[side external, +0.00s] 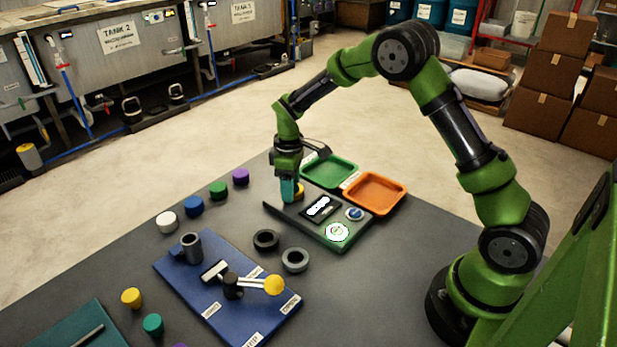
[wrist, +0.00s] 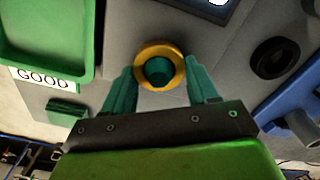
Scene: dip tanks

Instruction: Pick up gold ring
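The gold ring (wrist: 178,72) lies flat around a short green peg (wrist: 158,71) on a grey surface in the wrist view. In the side external view the gold ring (side external: 299,190) shows only partly, behind my gripper's fingers. My gripper (wrist: 163,90) points down at the ring. Its teal fingers are apart, one on each side of the ring's near part, with visible gaps, so it holds nothing. In the side external view my gripper (side external: 289,192) is low over the far left end of the panel (side external: 272,205); the exact height is hard to tell.
A green tray (side external: 330,170) and an orange tray (side external: 375,193) stand right of my gripper. A black ring (side external: 266,240) and a grey ring (side external: 295,260) lie in front. A blue board (side external: 185,275) and several coloured caps sit toward the left.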

